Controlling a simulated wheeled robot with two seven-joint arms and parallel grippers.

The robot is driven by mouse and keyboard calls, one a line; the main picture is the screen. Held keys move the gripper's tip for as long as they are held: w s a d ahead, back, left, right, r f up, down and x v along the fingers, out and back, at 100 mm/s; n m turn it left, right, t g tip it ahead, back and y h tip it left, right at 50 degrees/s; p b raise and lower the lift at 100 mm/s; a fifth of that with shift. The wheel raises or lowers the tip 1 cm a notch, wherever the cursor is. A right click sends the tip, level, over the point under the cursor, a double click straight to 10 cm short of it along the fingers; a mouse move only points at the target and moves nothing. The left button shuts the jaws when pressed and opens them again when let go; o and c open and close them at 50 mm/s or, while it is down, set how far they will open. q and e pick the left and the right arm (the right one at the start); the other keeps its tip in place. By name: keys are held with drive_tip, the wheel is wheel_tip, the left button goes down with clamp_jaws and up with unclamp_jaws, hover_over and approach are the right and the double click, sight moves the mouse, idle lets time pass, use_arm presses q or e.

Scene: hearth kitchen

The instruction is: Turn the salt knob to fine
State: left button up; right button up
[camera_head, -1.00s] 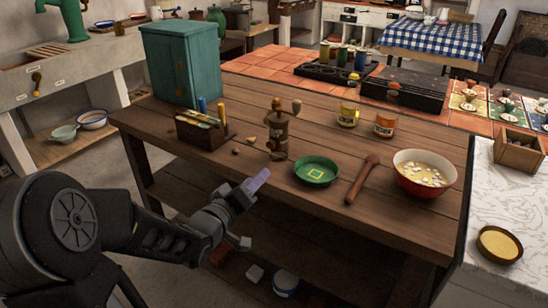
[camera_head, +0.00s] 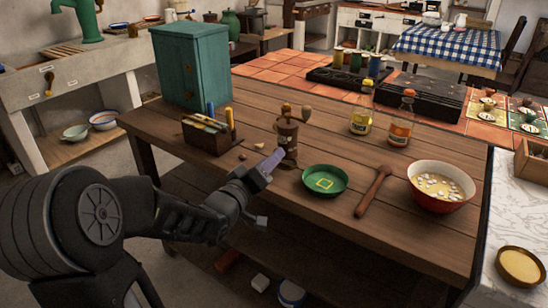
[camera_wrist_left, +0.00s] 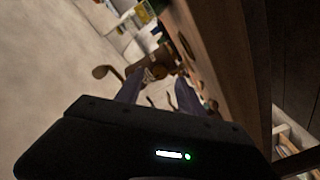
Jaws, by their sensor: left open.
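A brown mill (camera_head: 287,138) with a crank ending in a round knob (camera_head: 306,114) stands upright on the wooden table (camera_head: 330,230). Its markings are too small to read, and I cannot make out a separate salt knob. My left gripper (camera_head: 271,163) reaches over the front edge of the table, just in front of the lower part of the mill. In the left wrist view the two fingers of my left gripper (camera_wrist_left: 158,94) are apart with nothing between them. The mill (camera_wrist_left: 160,68) shows beyond their tips, tilted in that picture. My right gripper is not in view.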

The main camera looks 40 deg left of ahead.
use_arm(q)
drive_tip(key=shift+w+a, duration=0.2)
drive_tip(key=shift+w, duration=1.15)
clamp_jaws()
